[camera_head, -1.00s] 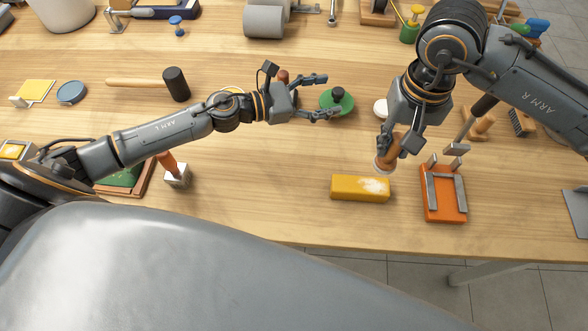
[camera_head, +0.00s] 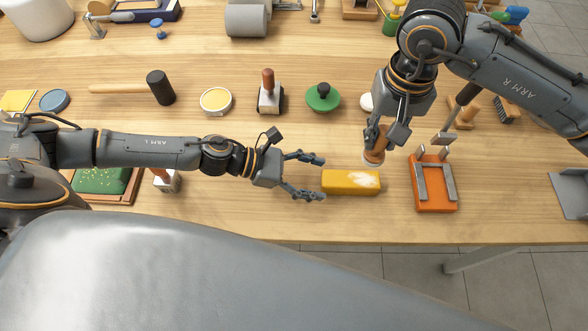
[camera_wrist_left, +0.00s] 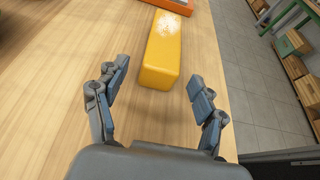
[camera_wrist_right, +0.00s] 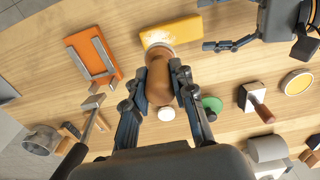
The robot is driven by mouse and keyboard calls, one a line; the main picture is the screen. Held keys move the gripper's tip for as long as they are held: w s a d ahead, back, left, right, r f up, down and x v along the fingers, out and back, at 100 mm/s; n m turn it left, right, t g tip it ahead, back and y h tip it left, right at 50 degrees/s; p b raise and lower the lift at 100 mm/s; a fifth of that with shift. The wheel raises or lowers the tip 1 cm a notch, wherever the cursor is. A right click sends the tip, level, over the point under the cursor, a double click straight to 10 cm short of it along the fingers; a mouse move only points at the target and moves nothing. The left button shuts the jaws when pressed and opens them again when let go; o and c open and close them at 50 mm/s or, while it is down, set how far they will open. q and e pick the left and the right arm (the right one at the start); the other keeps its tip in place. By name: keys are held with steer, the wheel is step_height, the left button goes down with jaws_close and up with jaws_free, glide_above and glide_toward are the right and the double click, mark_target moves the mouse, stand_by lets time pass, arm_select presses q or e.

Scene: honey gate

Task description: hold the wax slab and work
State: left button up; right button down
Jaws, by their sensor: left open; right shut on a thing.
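The wax slab (camera_head: 345,184) is a long yellow block lying on the wooden table, with a whitish patch on its right part. It also shows in the left wrist view (camera_wrist_left: 160,62) and the right wrist view (camera_wrist_right: 181,30). My left gripper (camera_head: 322,177) is open and empty at the slab's left end, its fingers spread toward that end; the left wrist view shows the slab's near end ahead between the fingertips. My right gripper (camera_wrist_right: 164,80) is shut on a brown wooden-handled tool (camera_wrist_right: 158,78) with a pale round base. The tool is by the slab's whitish right end; contact is unclear.
An orange fixture (camera_head: 434,200) with grey metal bars stands right of the slab. Behind are a green round tool (camera_head: 322,101), a stamp-like block (camera_head: 270,98), a yellow-topped tin (camera_head: 215,101) and a mallet (camera_head: 160,87). The table's front edge is close to the slab.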

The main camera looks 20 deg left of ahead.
mark_target(350, 183)
arm_select(q)
steer(key=x, duration=0.5)
steer(key=shift+a, duration=0.1)
steer(key=c, duration=0.9)
steer(key=shift+c, duration=0.3)
jaws_close()
stand_by(0.4)
stand_by(0.4)
stand_by(1.3)
